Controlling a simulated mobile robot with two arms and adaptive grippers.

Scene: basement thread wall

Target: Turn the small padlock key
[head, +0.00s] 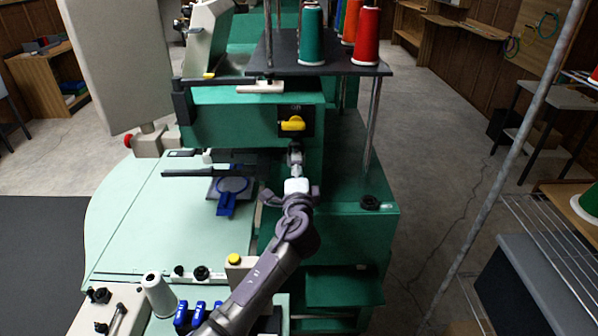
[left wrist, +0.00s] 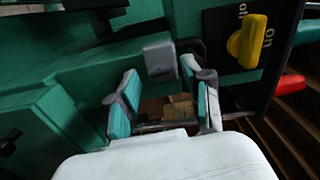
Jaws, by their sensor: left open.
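My left gripper (head: 295,166) is in front of the green machine's front face, just below a yellow switch knob (head: 292,124). In the left wrist view the gripper (left wrist: 162,88) is open, with teal pads on both fingers. A small grey block (left wrist: 158,58), possibly the padlock, shows between and just beyond the fingertips; I cannot tell whether they touch it. No key shape can be made out on it. The yellow knob (left wrist: 247,42) is to the right of the fingers, on a dark plate marked "on". My right gripper is not in view.
A pale green table (head: 130,225) with a blue-clamped frame (head: 227,203) lies left of the gripper. A thread shelf (head: 330,66) with green and red spools is above. A white cone (head: 158,294) and blue-topped items stand at the front.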

